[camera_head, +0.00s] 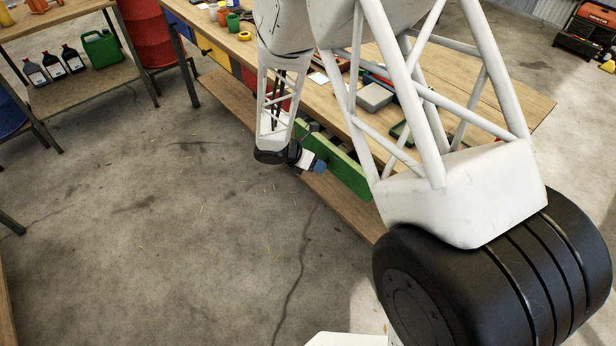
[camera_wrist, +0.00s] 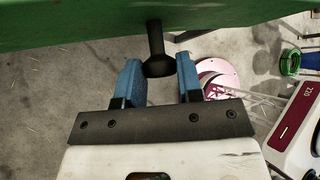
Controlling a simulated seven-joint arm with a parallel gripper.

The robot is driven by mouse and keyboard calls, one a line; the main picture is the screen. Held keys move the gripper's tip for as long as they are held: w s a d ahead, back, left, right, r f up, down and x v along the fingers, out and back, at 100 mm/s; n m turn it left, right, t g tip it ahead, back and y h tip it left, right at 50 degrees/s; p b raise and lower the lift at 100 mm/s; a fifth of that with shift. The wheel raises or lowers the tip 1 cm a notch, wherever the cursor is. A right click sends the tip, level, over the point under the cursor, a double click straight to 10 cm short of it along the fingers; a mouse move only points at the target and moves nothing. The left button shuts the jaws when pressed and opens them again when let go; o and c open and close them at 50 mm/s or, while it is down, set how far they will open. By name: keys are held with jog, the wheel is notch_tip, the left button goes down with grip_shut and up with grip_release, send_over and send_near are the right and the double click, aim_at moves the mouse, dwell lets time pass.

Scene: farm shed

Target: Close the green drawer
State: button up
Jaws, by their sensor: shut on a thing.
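The green drawer (camera_head: 352,174) stands pulled out from under the workbench's top. Its front also fills the top of the wrist view (camera_wrist: 75,22). A dark knob (camera_wrist: 157,50) sticks out from that front. My gripper (camera_head: 318,166) is at the drawer's front, toward its left part. In the wrist view its two blue fingers (camera_wrist: 159,68) stand on either side of the knob, shut on it. The drawer's inside is mostly hidden behind my arm.
The wooden workbench (camera_head: 500,108) carries cups, a grey box (camera_head: 374,97) and other items. A yellow drawer front (camera_head: 213,50) shows farther left under it. A lower shelf (camera_head: 235,98) runs beneath. The concrete floor in front is clear.

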aim_at(327, 155)
jog(key=shift+w+d, duration=2)
jog(key=shift+w, duration=0.1)
jog(key=o, duration=1.5)
jog(key=shift+s+r, duration=0.1)
jog(key=shift+v, duration=3.4)
